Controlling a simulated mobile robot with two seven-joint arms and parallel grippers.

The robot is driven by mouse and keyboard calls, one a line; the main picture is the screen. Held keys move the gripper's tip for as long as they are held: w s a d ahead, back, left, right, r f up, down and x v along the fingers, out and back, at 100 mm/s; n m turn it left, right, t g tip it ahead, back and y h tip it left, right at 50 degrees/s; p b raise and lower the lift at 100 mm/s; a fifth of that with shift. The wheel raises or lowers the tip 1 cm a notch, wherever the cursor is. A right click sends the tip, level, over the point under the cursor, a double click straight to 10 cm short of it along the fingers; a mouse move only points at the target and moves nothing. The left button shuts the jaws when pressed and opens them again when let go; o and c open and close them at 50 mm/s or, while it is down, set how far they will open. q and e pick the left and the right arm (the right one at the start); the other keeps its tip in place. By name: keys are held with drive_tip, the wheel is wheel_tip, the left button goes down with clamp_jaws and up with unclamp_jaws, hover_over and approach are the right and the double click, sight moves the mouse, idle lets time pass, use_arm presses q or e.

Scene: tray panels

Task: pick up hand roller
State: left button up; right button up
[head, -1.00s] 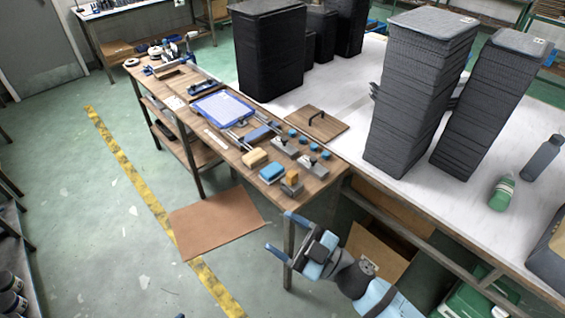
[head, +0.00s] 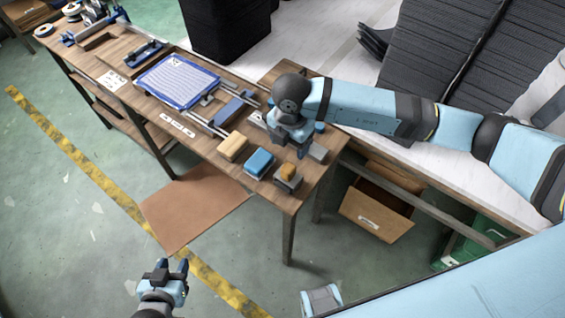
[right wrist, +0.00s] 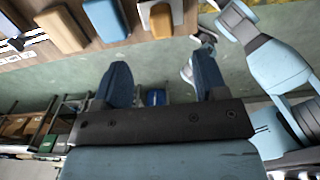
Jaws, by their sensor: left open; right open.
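I cannot say for certain which object on the wooden bench (head: 213,152) is the hand roller. A blue bar-shaped piece (head: 229,110) lies beside the metal rails, and a small blue-and-dark tool (head: 147,53) lies further back. My right gripper (head: 290,149) is open above the near right corner of the bench, hiding some small items there. In the right wrist view its two dark blue fingers (right wrist: 162,78) are apart with nothing between them. My left gripper (head: 172,266) is open and empty, low over the floor at the left.
Black stacks (head: 425,55) stand on the white table.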

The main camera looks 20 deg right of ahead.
sight(288, 167)
drive_tip(key=f, duration=0.6)
drive_tip(key=shift+s+f+p, duration=0.15)
drive_tip(key=shift+s+p, duration=0.1)
drive_tip(key=shift+p, duration=0.05)
drive_tip(key=shift+f, duration=0.6)
drive_tip(key=f+p, duration=0.1)
drive_tip(key=f, duration=0.3)
drive_tip(key=shift+a+f, duration=0.1)
drive_tip(key=shift+a, duration=0.1)
drive_tip(key=shift+f, duration=0.45)
use_arm(q)
drive_tip(key=shift+s+r, duration=0.25)
drive_tip(key=shift+r, duration=0.45)
use_arm(e)
drive_tip(key=c, duration=1.1)
drive_tip(key=shift+r, duration=0.2)
drive_tip(key=shift+c, duration=0.2)
use_arm(q)
drive_tip(key=shift+f+b, duration=0.9)
drive_tip(key=shift+f, duration=0.05)
use_arm(e)
wheel_tip(288, 167, up, 20)
drive_tip(key=shift+f, duration=0.15)
